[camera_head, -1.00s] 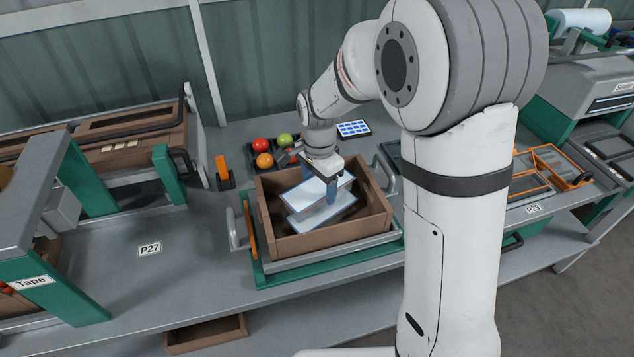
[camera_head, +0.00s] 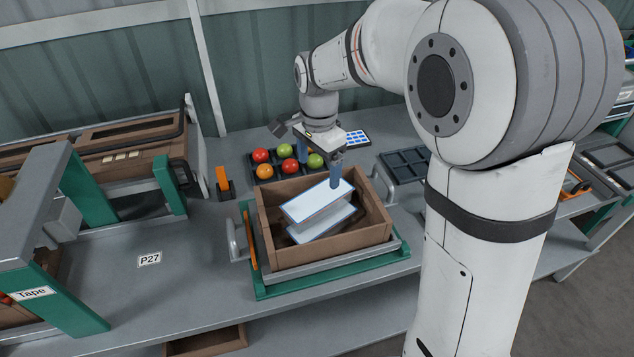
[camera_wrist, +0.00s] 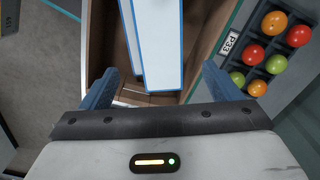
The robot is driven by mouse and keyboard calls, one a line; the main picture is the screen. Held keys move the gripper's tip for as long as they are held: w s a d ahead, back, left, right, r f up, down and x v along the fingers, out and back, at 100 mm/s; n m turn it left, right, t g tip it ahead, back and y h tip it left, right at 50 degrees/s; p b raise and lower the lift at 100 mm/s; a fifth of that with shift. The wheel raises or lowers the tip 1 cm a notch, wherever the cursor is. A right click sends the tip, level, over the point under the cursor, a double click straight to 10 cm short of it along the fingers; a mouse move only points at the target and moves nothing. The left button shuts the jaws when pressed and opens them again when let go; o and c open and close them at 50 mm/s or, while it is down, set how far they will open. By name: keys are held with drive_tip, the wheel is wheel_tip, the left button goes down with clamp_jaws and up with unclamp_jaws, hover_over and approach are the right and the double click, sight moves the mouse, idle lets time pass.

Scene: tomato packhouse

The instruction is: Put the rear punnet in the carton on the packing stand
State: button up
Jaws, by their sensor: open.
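Two white, blue-edged punnets are in the brown carton (camera_head: 290,255) on the green-and-grey packing stand (camera_head: 335,280). The upper punnet (camera_head: 316,200) lies tilted and overlaps the lower punnet (camera_head: 325,226); the lower one's far part is hidden. I cannot tell which is the rear punnet. My gripper (camera_head: 320,174) is open and empty above the carton's rear part, just beyond the upper punnet. In the wrist view, a white punnet top (camera_wrist: 158,50) shows ahead between the blue fingers, apart from them.
A black tray of red, orange and green tomatoes (camera_head: 289,166) sits behind the carton. A grey handle (camera_head: 235,240) stands at the carton's left. The bench around the P27 label (camera_head: 149,259) is clear.

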drive_tip(key=s+d+r+n+t, duration=0.2)
drive_tip(key=s+d+r+n, duration=0.3)
drive_tip(key=s+d, duration=0.55)
drive_tip(key=s+d+f+n, duration=0.2)
drive_tip(key=s+n, duration=0.3)
drive_tip(key=s, duration=0.4)
drive_tip(key=shift+d+f+t, duration=0.3)
drive_tip(key=shift+d+t, duration=0.1)
drive_tip(key=shift+d, duration=0.4)
drive_tip(key=shift+c, duration=0.3)
